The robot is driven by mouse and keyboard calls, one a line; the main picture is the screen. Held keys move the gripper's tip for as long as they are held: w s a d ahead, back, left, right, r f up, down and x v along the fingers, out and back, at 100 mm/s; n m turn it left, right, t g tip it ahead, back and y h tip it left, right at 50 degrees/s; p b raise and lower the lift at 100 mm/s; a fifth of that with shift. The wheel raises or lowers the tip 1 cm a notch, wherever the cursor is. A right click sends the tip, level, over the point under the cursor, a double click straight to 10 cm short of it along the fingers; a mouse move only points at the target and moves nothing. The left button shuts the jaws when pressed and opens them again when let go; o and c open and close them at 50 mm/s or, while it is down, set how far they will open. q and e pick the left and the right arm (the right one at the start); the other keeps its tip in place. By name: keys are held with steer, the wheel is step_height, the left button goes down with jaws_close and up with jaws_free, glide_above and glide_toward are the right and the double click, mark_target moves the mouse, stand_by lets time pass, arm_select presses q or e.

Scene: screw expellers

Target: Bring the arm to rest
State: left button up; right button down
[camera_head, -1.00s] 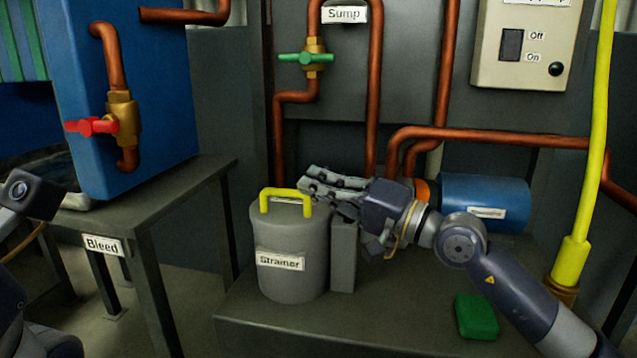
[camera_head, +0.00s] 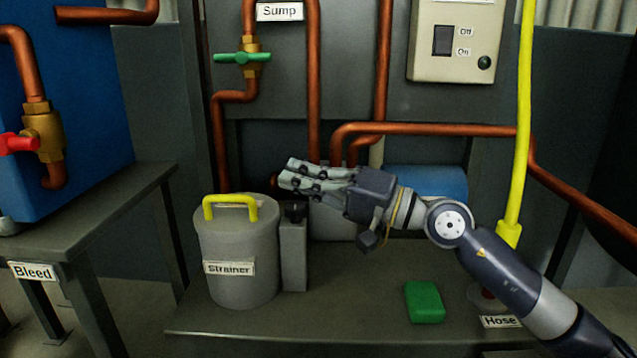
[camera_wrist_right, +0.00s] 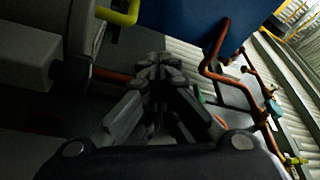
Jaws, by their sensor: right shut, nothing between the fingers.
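My right gripper (camera_head: 290,177) is shut and empty. It is in the air above and to the right of the grey strainer (camera_head: 238,285) with its yellow handle (camera_head: 230,201), apart from the handle. My right arm (camera_head: 500,270) reaches in from the lower right over the bench. In the right wrist view the gripper's fingers (camera_wrist_right: 160,75) are together with nothing between them. My left gripper does not show in the head view now.
A green block (camera_head: 424,302) lies on the grey bench (camera_head: 350,310). A yellow hose (camera_head: 521,130) stands at the right. A blue cylinder (camera_head: 428,181) is behind my arm. Copper pipes (camera_head: 440,128), a green valve (camera_head: 242,58) and a switch box (camera_head: 457,40) are behind. A red valve (camera_head: 18,143) is at left.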

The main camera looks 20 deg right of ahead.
steer(key=shift+s+d+f, duration=0.3)
steer(key=shift+s+d, duration=0.1)
steer(key=shift+d, duration=0.35)
steer(key=shift+s+d+f, duration=0.3)
steer(key=shift+s+d, duration=0.1)
steer(key=shift+d, duration=0.35)
